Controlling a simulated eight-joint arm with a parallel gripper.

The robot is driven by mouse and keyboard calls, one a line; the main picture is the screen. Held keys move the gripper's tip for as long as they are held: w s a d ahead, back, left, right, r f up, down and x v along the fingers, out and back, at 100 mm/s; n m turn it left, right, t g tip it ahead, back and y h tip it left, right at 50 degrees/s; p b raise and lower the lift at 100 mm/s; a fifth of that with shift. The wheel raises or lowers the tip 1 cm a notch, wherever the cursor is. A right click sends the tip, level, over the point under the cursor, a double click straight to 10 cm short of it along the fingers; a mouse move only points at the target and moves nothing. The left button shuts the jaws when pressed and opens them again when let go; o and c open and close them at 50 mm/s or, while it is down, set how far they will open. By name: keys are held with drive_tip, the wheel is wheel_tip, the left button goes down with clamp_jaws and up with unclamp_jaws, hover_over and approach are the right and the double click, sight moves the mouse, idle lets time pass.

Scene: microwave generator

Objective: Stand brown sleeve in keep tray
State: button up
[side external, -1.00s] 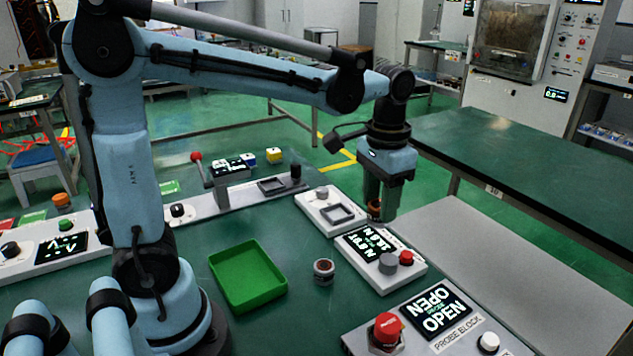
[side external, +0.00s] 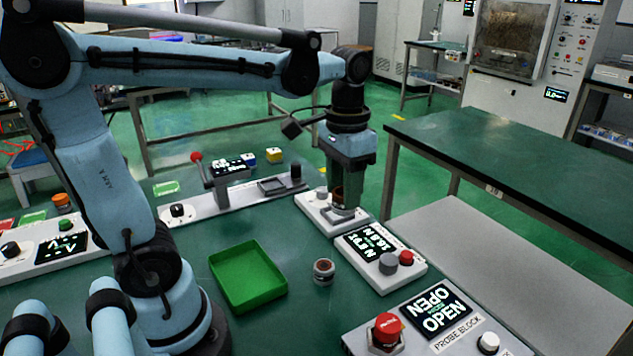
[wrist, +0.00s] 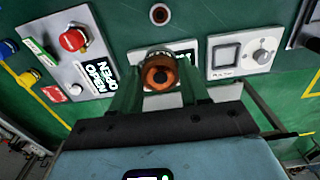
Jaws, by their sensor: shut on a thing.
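My gripper (side external: 343,203) is shut on the brown sleeve (wrist: 160,72), which shows end-on between the fingers in the wrist view, with a dark opening in its middle. In the side view only a small brown part of the sleeve (side external: 338,192) shows, and the fingers hide the rest. The green tray (side external: 248,279), which I take to be the keep tray, lies left of the gripper on the table and looks empty.
A short grey and red cylinder (side external: 323,271) stands on the table between the tray and the panels. A display panel with red and grey buttons (side external: 379,254) and the probe block panel (side external: 437,323) line the right side. A lever fixture (side external: 221,184) stands behind the tray.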

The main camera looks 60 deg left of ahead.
drive_tip(key=s+a+f, duration=0.2)
drive_tip(key=s+a, duration=0.3)
drive_tip(key=s, duration=0.2)
drive_tip(key=m, duration=0.1)
approach(246, 278)
drive_tip(key=shift+f, duration=2.4)
drive_tip(key=shift+f, duration=0.1)
drive_tip(key=o, duration=1.3)
